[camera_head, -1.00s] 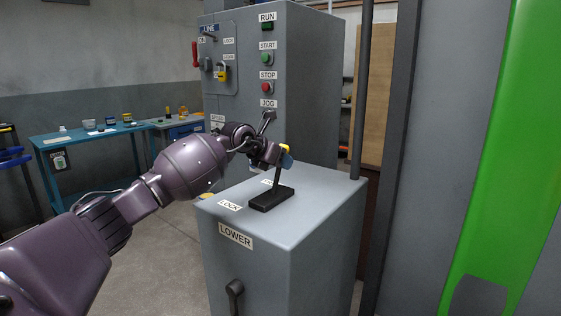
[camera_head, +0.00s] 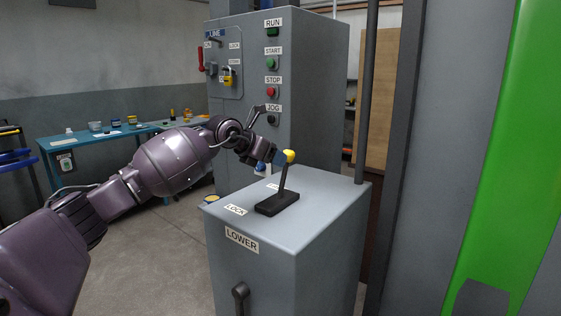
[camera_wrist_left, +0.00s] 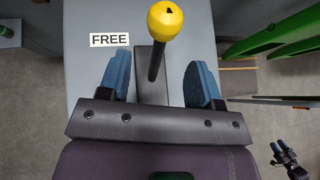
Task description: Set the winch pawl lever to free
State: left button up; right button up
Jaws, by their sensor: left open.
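The pawl lever (camera_head: 284,178) is a dark stem with a yellow knob (camera_head: 290,157). It rises from a black base (camera_head: 277,204) on the grey cabinet top and leans slightly right in the head view. A LOCK label (camera_head: 236,210) lies left of the base; a second label behind it is partly hidden. The left wrist view shows a FREE label (camera_wrist_left: 110,40) left of the lever. My left gripper (camera_head: 266,162) is open, left of the knob. In its wrist view the knob (camera_wrist_left: 165,20) appears beyond the gap between the blue fingers (camera_wrist_left: 158,82), not gripped.
The grey cabinet (camera_head: 330,225) has a LOWER label and a dark handle (camera_head: 240,296) in front. A control cabinet (camera_head: 315,90) stands behind. A dark post (camera_head: 362,100) rises at right. A gripper, apparently my right one (camera_wrist_left: 278,146), shows small in the wrist view.

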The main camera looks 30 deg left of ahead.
pick_arm(q)
jog(key=shift+v, duration=2.1)
